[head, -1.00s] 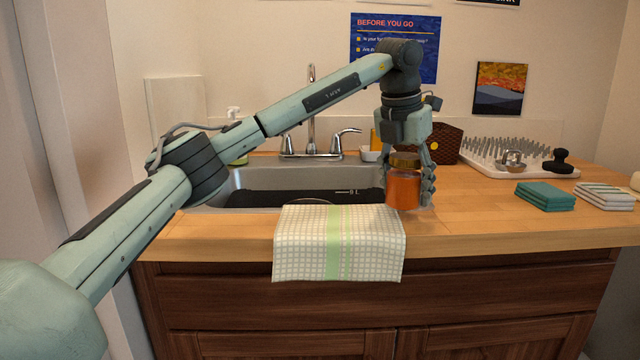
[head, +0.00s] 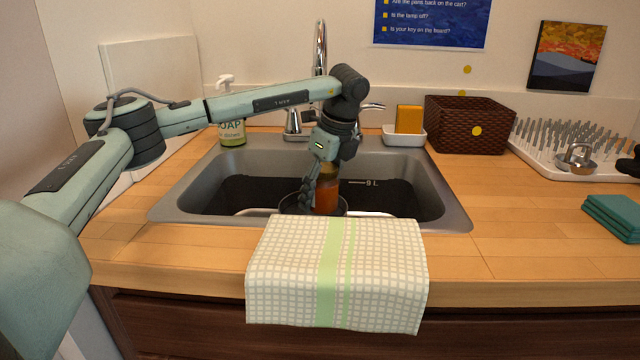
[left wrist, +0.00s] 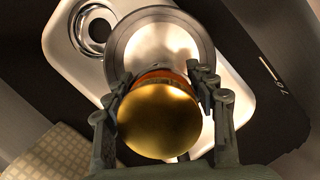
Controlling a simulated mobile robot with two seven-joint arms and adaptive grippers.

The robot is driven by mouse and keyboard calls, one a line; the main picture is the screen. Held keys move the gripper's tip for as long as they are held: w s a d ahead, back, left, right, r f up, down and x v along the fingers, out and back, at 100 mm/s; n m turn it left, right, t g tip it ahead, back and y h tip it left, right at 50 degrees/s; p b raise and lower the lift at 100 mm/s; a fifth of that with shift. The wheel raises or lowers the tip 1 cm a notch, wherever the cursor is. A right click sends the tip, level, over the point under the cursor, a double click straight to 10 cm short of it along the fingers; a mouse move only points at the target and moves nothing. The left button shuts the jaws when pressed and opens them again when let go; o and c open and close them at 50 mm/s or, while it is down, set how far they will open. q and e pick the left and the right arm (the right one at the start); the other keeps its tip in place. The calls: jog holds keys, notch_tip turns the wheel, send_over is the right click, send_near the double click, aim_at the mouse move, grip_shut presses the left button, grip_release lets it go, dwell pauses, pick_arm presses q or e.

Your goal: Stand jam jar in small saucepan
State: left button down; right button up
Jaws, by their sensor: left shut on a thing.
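The jam jar (head: 327,196), orange-red with a gold lid, is in my left gripper (head: 314,188) in the sink. In the left wrist view the gold lid of the jar (left wrist: 160,122) faces the camera, between the two fingers of my left gripper (left wrist: 161,78). The small saucepan (head: 287,204) stands in the sink, dark-rimmed and round, with the jar low at it. Its shiny inside shows beyond the jar in the left wrist view (left wrist: 165,42). The jar's base is hidden, so I cannot tell if it touches the pan floor. My right gripper is not in view.
The sink (head: 455,205) has a steel rim and a dark interior marked 9 L. A checked towel (head: 290,270) hangs over the front edge. The tap (head: 319,50), soap bottle (head: 231,128), sponge dish (head: 404,136) and wicker basket (head: 465,122) stand behind. The right counter is partly clear.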

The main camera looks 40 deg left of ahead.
aim_at(319, 214)
pick_arm(q)
jog(key=shift+f, duration=2.8)
jog(key=shift+f+b, duration=0.35)
jog(key=shift+f, duration=0.2)
jog(key=shift+c, duration=2.3)
grip_release()
